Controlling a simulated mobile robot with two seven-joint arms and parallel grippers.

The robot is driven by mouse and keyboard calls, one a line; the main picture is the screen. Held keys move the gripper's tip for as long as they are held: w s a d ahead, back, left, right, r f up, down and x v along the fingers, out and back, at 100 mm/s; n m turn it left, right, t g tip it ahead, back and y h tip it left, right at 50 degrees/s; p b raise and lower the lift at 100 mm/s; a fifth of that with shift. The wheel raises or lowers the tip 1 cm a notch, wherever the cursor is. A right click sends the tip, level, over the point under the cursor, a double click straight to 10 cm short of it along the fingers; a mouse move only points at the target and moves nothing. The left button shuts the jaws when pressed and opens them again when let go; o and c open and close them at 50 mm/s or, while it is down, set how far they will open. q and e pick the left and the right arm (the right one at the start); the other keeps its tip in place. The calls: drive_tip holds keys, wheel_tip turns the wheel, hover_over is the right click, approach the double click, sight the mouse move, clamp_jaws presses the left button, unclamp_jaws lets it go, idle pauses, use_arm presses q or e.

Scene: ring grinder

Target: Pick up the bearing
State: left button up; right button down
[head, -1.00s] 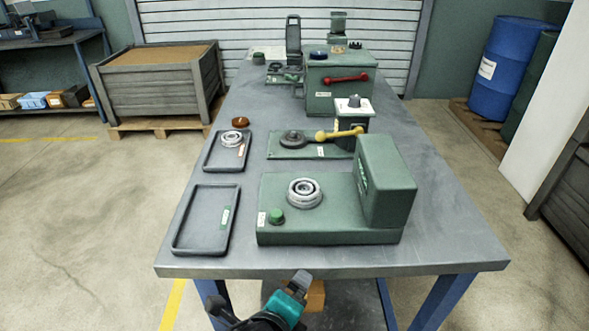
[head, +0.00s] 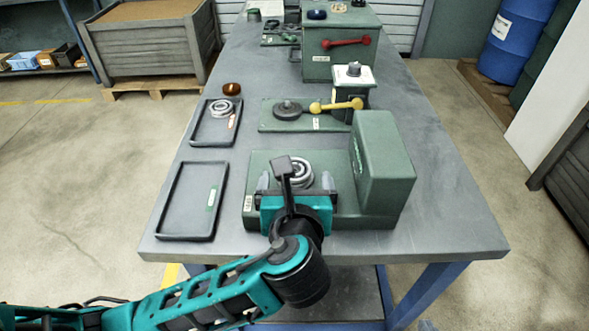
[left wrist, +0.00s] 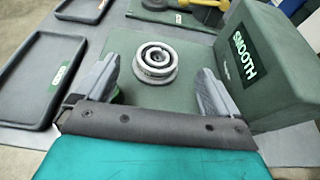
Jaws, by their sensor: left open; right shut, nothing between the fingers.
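A silvery ring-shaped bearing (head: 299,170) sits on the flat base of the green SMOOTH machine (head: 385,165); in the left wrist view the bearing (left wrist: 155,62) shows whole. My left gripper (head: 296,184) is open and empty over the machine's front, its fingers pointing at the bearing from the near side. In the left wrist view its fingers (left wrist: 156,82) stand wide to either side, with the bearing just beyond and between them. A second bearing (head: 221,107) lies in the far left tray (head: 201,137). A small grey tip of my right gripper (head: 427,325) shows at the bottom edge.
An empty dark tray (head: 188,205) lies left of the machine. Behind it are a green plate (head: 268,119) with a yellow-handled tool (head: 335,105), and a green box with a red handle (head: 345,41). The tall machine block stands close right of the bearing.

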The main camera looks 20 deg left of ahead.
sight(295, 165)
use_arm(q)
drive_tip(key=x, duration=0.6)
drive_tip(key=shift+s+a+f, duration=0.1)
drive_tip(key=shift+s+f, duration=0.05)
drive_tip(key=shift+f, duration=0.15)
drive_tip(key=shift+r, duration=0.1)
drive_tip(key=c, duration=1.4)
